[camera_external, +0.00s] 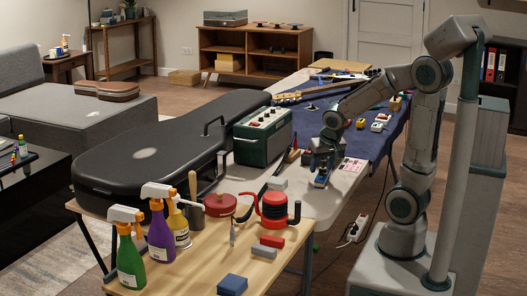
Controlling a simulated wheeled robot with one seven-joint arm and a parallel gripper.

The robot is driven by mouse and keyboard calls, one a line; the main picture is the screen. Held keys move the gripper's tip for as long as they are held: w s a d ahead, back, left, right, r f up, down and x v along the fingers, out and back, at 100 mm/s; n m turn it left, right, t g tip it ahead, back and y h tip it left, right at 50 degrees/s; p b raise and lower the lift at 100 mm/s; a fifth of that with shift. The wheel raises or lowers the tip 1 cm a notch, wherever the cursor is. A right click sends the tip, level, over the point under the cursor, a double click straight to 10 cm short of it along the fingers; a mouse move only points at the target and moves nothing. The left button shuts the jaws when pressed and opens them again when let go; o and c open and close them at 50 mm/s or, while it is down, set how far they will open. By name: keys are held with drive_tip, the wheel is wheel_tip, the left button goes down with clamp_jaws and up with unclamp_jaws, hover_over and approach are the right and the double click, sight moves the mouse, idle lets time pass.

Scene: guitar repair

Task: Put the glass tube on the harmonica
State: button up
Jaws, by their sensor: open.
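My gripper (322,163) is open and points down over the white table, to the right of the green amplifier. A small blue and white object (320,181) lies directly below the fingers. I cannot tell whether the fingers touch it or what it is. I cannot make out the glass tube for certain; it may be hidden or too small at this distance. I cannot identify the harmonica for certain among the small items around the gripper.
A black guitar case (150,155) and the green amplifier (263,135) stand left of my gripper. Several spray bottles (160,235), a red coiled item (274,208) and small blocks (264,251) crowd the front wooden table. A blue cloth (372,143) with pedals lies behind, right.

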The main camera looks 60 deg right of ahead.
drive_tip(key=p+v, duration=0.3)
drive_tip(key=v, duration=0.9)
drive_tip(key=s+a+f+n+y, duration=0.1)
drive_tip(key=s+a+f+n, duration=0.1)
drive_tip(key=a+f+n, duration=0.1)
drive_tip(key=s+a+f+n+g+y, duration=0.1)
drive_tip(key=s+a+f+n+y, duration=0.1)
drive_tip(key=a+n, duration=0.4)
drive_tip(key=shift+s+a+f, duration=0.25)
drive_tip(key=shift+a+f, duration=0.2)
drive_tip(key=shift+f, duration=0.15)
wheel_tip(320, 180, up, 16)
drive_tip(key=p, duration=1.4)
drive_tip(key=shift+a+r+t+p, duration=0.15)
drive_tip(key=shift+a+t+p, duration=0.05)
drive_tip(key=shift+t+p, duration=0.1)
